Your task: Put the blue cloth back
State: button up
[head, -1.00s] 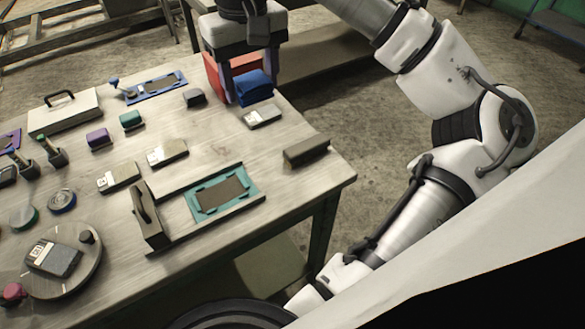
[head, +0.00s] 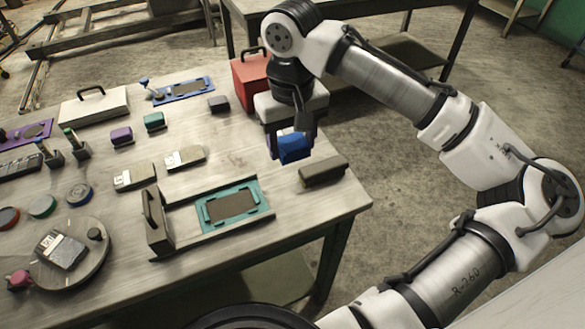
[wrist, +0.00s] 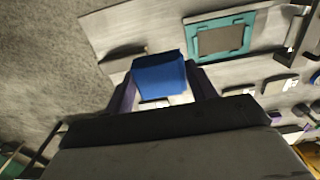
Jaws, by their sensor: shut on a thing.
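The blue cloth (head: 294,149) is a small folded blue block. My gripper (head: 290,142) is shut on it and holds it over the right part of the table, behind the dark brown block (head: 323,171). In the wrist view the cloth (wrist: 159,75) sits between the two purple fingers of my gripper (wrist: 160,88). Whether the cloth touches the table is hard to tell; it looks held above it. A pale labelled box shows partly behind the cloth in the wrist view.
A red box (head: 250,82) stands at the back. Pale labelled boxes (head: 185,158) and a round turntable (head: 69,254) are further left. The table surface between them is partly clear.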

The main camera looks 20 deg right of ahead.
aim_at(293, 142)
notch_tip(293, 142, down, 9)
jog(key=shift+r+p, duration=0.2)
jog(key=shift+p, duration=0.15)
jog(key=shift+f+b, duration=0.3)
jog(key=shift+f, duration=0.3)
jog(key=o, duration=0.9)
notch_tip(293, 142, up, 13)
jog(key=shift+r, duration=0.15)
dwell(0.4)
